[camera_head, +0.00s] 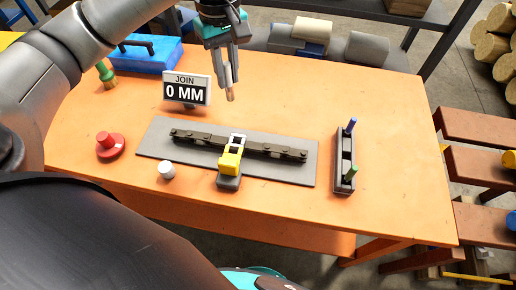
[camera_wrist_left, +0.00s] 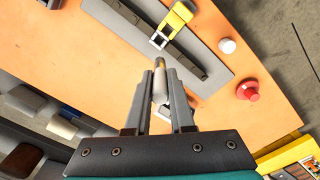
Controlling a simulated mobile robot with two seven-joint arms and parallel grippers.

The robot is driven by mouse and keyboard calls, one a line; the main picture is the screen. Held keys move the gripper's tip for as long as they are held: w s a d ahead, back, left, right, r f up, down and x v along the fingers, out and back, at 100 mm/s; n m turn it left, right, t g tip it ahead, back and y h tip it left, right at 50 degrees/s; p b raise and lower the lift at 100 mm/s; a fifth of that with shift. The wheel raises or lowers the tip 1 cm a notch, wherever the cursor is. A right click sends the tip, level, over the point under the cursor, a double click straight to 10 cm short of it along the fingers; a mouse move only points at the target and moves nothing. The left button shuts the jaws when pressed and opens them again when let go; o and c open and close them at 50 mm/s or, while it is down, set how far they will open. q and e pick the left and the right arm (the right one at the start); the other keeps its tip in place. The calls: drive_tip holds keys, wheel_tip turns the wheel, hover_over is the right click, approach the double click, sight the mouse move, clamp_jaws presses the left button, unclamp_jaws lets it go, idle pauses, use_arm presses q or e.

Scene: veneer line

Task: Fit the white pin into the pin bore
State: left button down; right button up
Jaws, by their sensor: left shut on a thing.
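My left gripper (camera_head: 228,82) is shut on the white pin (camera_head: 229,92), above the table behind the dark jointed bar. In the left wrist view my left gripper (camera_wrist_left: 161,85) has its fingers on either side of the white pin (camera_wrist_left: 159,85), whose brass-coloured tip points away from the palm. The dark bar (camera_head: 190,136) lies on a grey plate (camera_head: 152,148), with a yellow clamp (camera_head: 230,161) at its middle. The pin is apart from the bar. I cannot make out the pin bore. My right gripper is not in view.
A dark rack (camera_head: 343,150) holds a blue pin (camera_head: 351,126) and a green pin (camera_head: 352,172). A sign (camera_head: 187,89) reading "JOIN 0 MM" stands behind the plate. A red button (camera_head: 107,143) and a white knob (camera_head: 167,170) are at front left.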

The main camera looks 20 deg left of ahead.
use_arm(q)
drive_tip(key=shift+w+f, duration=0.1)
drive_tip(key=shift+f, duration=0.25)
drive_tip(key=shift+f+b, duration=1.75)
drive_tip(key=shift+f, duration=8)
drive_tip(key=shift+r, duration=0.1)
drive_tip(key=c, duration=0.8)
unclamp_jaws()
